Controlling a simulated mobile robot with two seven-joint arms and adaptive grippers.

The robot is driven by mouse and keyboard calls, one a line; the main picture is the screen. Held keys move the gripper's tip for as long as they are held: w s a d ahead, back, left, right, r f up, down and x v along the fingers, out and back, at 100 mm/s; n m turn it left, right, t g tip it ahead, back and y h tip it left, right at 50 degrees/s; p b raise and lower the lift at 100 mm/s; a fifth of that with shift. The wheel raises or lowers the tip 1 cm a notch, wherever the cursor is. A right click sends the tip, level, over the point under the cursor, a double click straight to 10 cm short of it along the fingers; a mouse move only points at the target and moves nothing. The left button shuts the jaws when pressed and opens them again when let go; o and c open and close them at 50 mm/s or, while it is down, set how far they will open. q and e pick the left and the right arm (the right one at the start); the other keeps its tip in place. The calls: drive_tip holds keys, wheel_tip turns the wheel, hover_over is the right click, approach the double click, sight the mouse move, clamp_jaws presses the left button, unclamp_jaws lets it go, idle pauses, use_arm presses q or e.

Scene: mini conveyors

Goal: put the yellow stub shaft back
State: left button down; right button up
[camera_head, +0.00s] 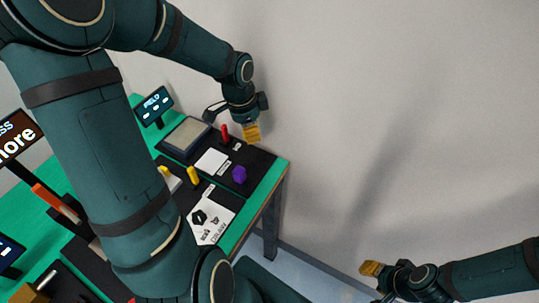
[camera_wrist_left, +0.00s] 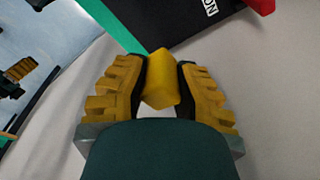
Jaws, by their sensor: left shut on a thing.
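My left gripper (camera_head: 251,132) is beyond the far right edge of the bench, above the floor side near the wall. In the left wrist view my left gripper (camera_wrist_left: 160,85) is shut on a yellow block-like piece, which I take as the yellow stub shaft (camera_wrist_left: 162,80); it sits between the two yellow ribbed fingers. In the head view the held piece cannot be told apart from the fingers. Another yellow piece (camera_head: 193,175) stands on the black mat. My right gripper (camera_head: 371,268) is at the lower right, away from the bench; its jaw opening is unclear.
The green bench (camera_head: 262,190) carries a black mat (camera_head: 262,160) with a red piece (camera_head: 225,133), a purple piece (camera_head: 239,175), a white square (camera_head: 211,161) and a grey tray (camera_head: 184,137). A small screen (camera_head: 155,106) stands behind. My left arm hides much of the bench.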

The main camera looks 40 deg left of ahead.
use_arm(q)
drive_tip(key=shift+d+f, duration=0.2)
drive_tip(key=shift+d, duration=0.05)
drive_tip(key=b, duration=0.3)
hover_over(256, 161)
wheel_tip(256, 161, down, 7)
drive_tip(key=shift+s+a+f, duration=0.1)
drive_tip(key=shift+f, duration=1.2)
drive_tip(key=shift+f+b, duration=0.2)
drive_tip(key=shift+b, duration=0.15)
drive_tip(key=c, duration=0.9)
unclamp_jaws()
drive_tip(key=shift+r, duration=0.1)
